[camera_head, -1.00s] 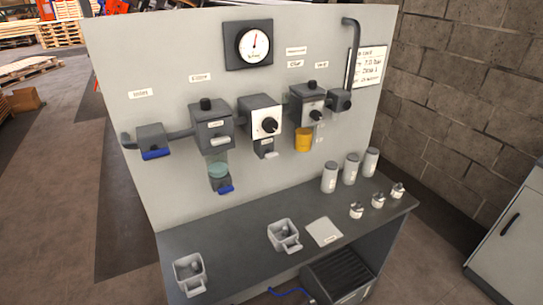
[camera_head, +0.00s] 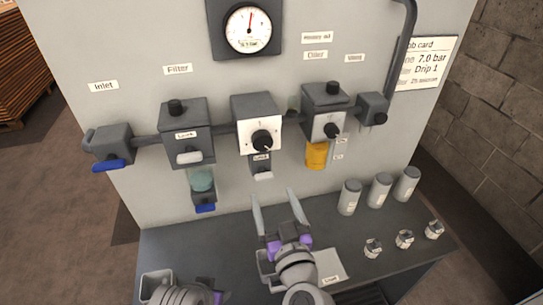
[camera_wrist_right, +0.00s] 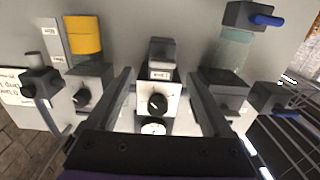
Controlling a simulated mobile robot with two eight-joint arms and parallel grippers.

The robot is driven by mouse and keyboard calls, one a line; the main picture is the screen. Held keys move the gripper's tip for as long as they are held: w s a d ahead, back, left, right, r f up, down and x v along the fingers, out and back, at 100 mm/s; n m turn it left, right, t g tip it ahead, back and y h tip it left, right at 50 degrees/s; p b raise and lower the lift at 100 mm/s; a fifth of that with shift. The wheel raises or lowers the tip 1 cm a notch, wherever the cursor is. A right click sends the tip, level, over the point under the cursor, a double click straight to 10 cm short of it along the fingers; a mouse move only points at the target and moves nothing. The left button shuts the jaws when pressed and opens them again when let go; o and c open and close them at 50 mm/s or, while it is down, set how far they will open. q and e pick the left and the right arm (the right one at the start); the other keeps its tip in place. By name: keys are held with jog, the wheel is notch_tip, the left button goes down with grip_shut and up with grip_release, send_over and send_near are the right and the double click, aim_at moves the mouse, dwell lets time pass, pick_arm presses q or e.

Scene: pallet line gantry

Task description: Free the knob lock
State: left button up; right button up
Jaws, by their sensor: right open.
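The regulator (camera_head: 252,108) is a dark box with a white face and a black knob (camera_head: 262,140) on the wall panel. The small labelled lock block (camera_head: 261,162) sits just below it with a pale tab (camera_head: 264,176). In the right wrist view, which is upside down, the knob (camera_wrist_right: 157,103) and the lock block (camera_wrist_right: 160,50) show between the fingers. My right gripper (camera_head: 272,194) is open and empty, below and in front of the lock, apart from it.
The filter (camera_head: 184,125) with its bowl is left of the regulator, the oiler (camera_head: 325,108) with an amber bowl (camera_head: 316,155) right. The gauge (camera_head: 248,29) is above. Several grey canisters and small fittings stand on the bench's (camera_head: 240,220) right.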

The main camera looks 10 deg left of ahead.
aim_at(263, 174)
jog(key=shift+w+a+r, duration=0.15)
jog(key=shift+a, duration=0.1)
jog(key=p+x, duration=0.1)
jog(key=x, duration=0.7)
jog(key=shift+w+a+p, duration=0.15)
jog(key=shift+w+p, duration=0.2)
jog(key=shift+p, duration=0.05)
jog(key=shift+w+a, duration=0.25)
jog(key=shift+w, duration=0.35)
jog(key=shift+c, duration=0.2)
grip_shut()
